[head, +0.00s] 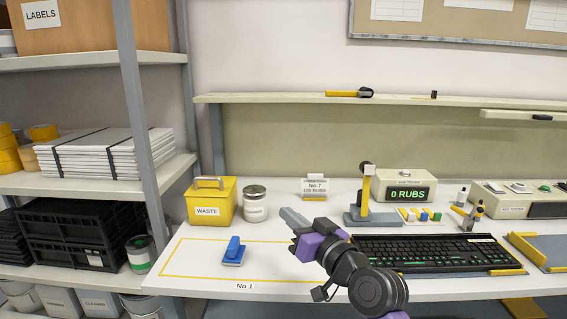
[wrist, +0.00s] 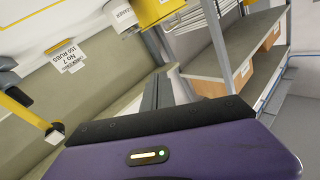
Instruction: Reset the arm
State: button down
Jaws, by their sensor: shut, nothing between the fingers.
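My gripper (head: 286,213) reaches over the bench, left of the keyboard (head: 435,253), with its fingers pointing up and to the left. The fingers are shut together with nothing between them. In the wrist view my gripper's grey fingers (wrist: 157,92) show beyond its dark and purple body. My arm comes in from the lower right of the head view and hides the left end of the keyboard. A blue stamp-like block (head: 234,254) stands inside the yellow outline marked "No 1", apart from my gripper.
A yellow waste bin (head: 211,203) and a lidded tin (head: 255,206) stand behind the outlined area. A yellow and grey stand (head: 366,200) and a display reading "0 RUBS" (head: 405,194) are behind the keyboard. Shelves (head: 90,181) fill the left. The outlined area is mostly clear.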

jog(key=s+d+f+m+t+h+b, duration=0.1)
jog(key=s+d+f+m+t+h, duration=0.1)
jog(key=s+d+f+h, duration=0.4)
jog(key=s+d+f+m+t+h+b, duration=0.1)
jog(key=s+d+f+m+t+b, duration=0.15)
jog(key=s+d+f, duration=0.7)
jog(key=s+d+f+g+h+b, duration=0.15)
jog(key=s+f, duration=0.25)
jog(key=s, duration=0.9)
jog(key=s+d+f+g+h+b, duration=0.15)
jog(key=s+f, duration=0.25)
jog(key=s, duration=0.9)
jog(key=s+f+g+b, duration=0.2)
jog(key=s+f, duration=0.2)
jog(key=s, duration=1)
notch_tip(320, 180, up, 14)
jog(key=p, duration=1.4)
jog(key=shift+w+n, duration=0.35)
jog(key=shift+n, duration=0.1)
